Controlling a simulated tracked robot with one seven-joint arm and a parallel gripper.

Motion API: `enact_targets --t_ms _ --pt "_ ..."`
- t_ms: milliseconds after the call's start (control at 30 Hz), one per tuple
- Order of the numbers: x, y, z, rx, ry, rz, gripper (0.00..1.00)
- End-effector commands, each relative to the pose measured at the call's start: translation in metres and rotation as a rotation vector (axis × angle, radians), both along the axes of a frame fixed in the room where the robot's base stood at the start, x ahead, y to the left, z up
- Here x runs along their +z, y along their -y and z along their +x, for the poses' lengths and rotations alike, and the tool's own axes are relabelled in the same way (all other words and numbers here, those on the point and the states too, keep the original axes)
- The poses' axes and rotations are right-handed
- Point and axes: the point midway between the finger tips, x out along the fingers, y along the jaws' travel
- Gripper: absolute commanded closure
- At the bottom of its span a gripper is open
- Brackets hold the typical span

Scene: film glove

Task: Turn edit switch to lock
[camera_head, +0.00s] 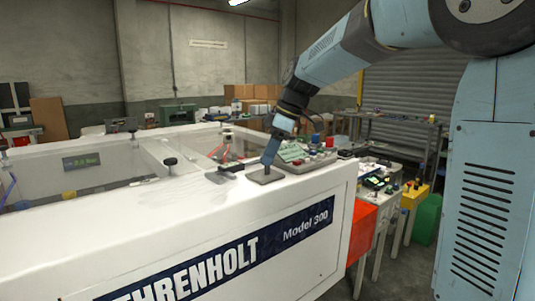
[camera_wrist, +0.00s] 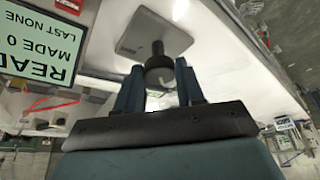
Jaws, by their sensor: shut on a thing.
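The edit switch (camera_wrist: 158,66) shows in the wrist view as a dark round knob on a grey square plate (camera_wrist: 138,30). In the head view the plate (camera_head: 264,178) lies on the white machine top, near its right end. My gripper (camera_wrist: 160,88) has its two blue fingers on either side of the switch and is shut on it. In the head view my gripper (camera_head: 268,163) reaches down onto the plate, and the switch is hidden behind the fingers. No lock marking can be read.
A console with a green display (camera_head: 291,152) and coloured buttons stands just behind and right of the plate. In the wrist view its display (camera_wrist: 40,42) reads upside down. Black knobs (camera_head: 170,162) stand on the machine's frame to the left. An orange box (camera_head: 362,232) is beside the machine's right end.

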Motion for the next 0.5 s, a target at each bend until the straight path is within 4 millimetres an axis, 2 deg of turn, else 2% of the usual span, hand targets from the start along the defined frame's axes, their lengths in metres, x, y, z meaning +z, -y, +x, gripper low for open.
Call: enact_targets --t_ms 333,367,500 --pt "-0.0017 -0.0024 -0.0019 0.008 -0.006 0.0 0.93" --pt "-0.0017 -0.0023 -0.002 0.008 -0.006 0.0 0.6" --pt "-0.0014 -0.0017 -0.0015 0.006 -0.005 0.0 0.47"
